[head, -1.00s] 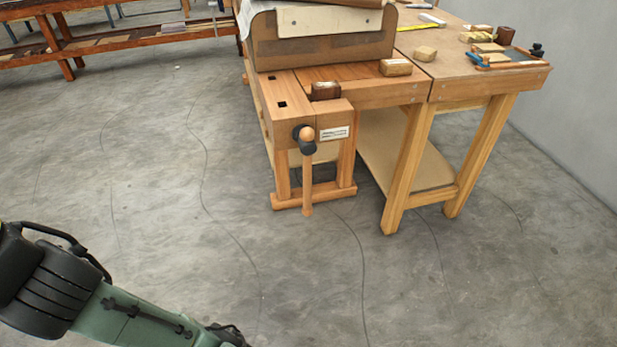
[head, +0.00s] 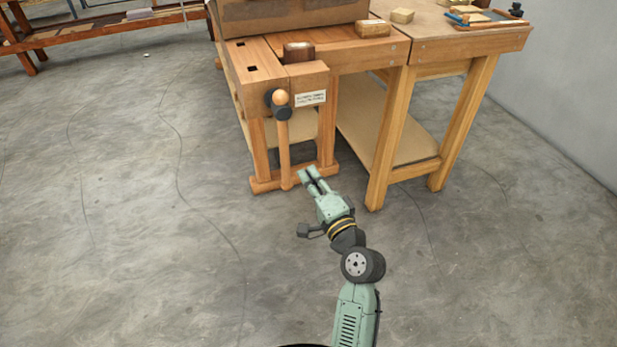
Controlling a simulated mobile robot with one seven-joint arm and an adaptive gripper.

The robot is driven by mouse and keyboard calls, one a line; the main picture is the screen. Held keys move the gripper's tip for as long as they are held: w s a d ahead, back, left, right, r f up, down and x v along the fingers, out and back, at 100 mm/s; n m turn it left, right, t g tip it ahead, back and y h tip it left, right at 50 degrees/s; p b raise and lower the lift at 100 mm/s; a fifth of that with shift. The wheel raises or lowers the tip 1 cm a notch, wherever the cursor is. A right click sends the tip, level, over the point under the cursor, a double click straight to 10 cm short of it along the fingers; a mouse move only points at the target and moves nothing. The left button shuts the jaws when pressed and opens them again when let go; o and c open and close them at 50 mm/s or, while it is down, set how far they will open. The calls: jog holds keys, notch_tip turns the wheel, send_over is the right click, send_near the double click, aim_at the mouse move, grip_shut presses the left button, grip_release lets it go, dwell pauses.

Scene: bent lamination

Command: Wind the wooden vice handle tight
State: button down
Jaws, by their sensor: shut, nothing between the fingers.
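The wooden vice handle (head: 284,150) hangs nearly upright below a dark metal screw hub (head: 279,104) on the front of the bench vice. A round wooden knob caps its upper end, and its lower end is near the bench's bottom rail. A dark brown block (head: 298,51) stands at the top of the vice. My gripper (head: 308,174) is shut and empty, to the right of the handle's lower end in the picture, and appears apart from it.
The workbench (head: 372,60) has thick legs and a lower shelf. A second bench top (head: 455,28) at right holds wooden blocks and tools. A brown bent form (head: 290,14) sits on the bench. A low rack (head: 110,27) stands at back left. The grey floor at left is clear.

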jog(key=s+d+f+m+h, duration=0.1)
jog(key=s+d+f+m, duration=0.1)
jog(key=d+f, duration=0.35)
jog(key=w+a+r+p, duration=0.1)
jog(key=w+a+p, duration=0.2)
jog(key=w+a, duration=0.3)
jog(key=shift+x, duration=1.3)
jog(key=shift+p, duration=0.3)
